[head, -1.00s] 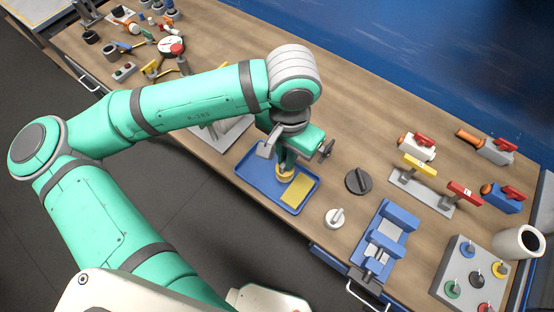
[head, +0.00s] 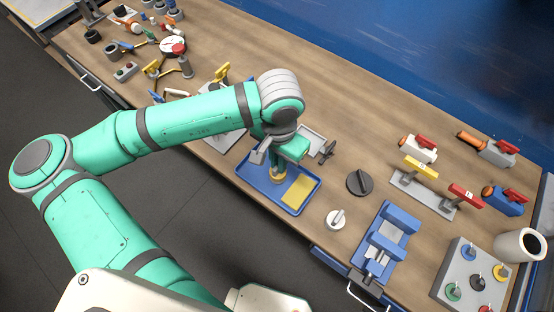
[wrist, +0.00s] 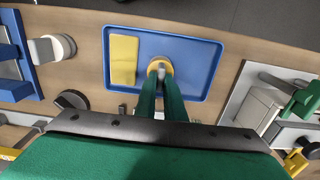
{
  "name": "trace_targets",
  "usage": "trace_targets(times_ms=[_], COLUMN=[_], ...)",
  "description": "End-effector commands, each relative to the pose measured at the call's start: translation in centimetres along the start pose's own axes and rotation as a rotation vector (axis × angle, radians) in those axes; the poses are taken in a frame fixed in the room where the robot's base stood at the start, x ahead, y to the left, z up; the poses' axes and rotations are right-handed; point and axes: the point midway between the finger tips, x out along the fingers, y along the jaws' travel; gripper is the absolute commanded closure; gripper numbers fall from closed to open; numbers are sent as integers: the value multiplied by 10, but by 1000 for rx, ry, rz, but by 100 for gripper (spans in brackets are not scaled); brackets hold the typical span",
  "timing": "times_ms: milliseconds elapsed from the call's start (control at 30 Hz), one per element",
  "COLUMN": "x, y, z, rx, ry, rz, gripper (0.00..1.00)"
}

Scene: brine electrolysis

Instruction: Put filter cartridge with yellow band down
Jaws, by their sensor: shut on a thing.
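My gripper (head: 277,166) points down over the blue tray (head: 250,183) and is shut on the filter cartridge with yellow band (head: 277,178). In the wrist view the cartridge (wrist: 154,65) shows as a round yellow ring with a grey centre between the green fingers (wrist: 160,78). It is over the tray floor (wrist: 196,62), beside the flat yellow patch (wrist: 123,58), not over it. The patch (head: 300,194) lies in the right part of the tray in the head view. I cannot tell whether the cartridge's base touches the tray.
A black round knob (head: 359,182) and a white knob (head: 336,219) stand right of the tray. A blue vise (head: 385,240) is further right. A grey fixture (wrist: 262,105) stands close beside the tray in the wrist view. The tray lies near the bench's front edge.

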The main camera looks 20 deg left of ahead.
Motion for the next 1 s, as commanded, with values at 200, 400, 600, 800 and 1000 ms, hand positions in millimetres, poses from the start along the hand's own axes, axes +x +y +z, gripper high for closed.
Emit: trace_targets(times_ms=[200, 400, 600, 800, 1000], x=[2, 2, -9, -45, -85], y=[-3, -4, -4, -4, -3], z=[2, 3, 2, 1, 1], rx=[-7, -11, -11, -9, -7], ry=[-1, 0, 1, 2, 3], rz=[0, 0, -1, -3, -2], gripper=[72, 72, 72, 72, 72])
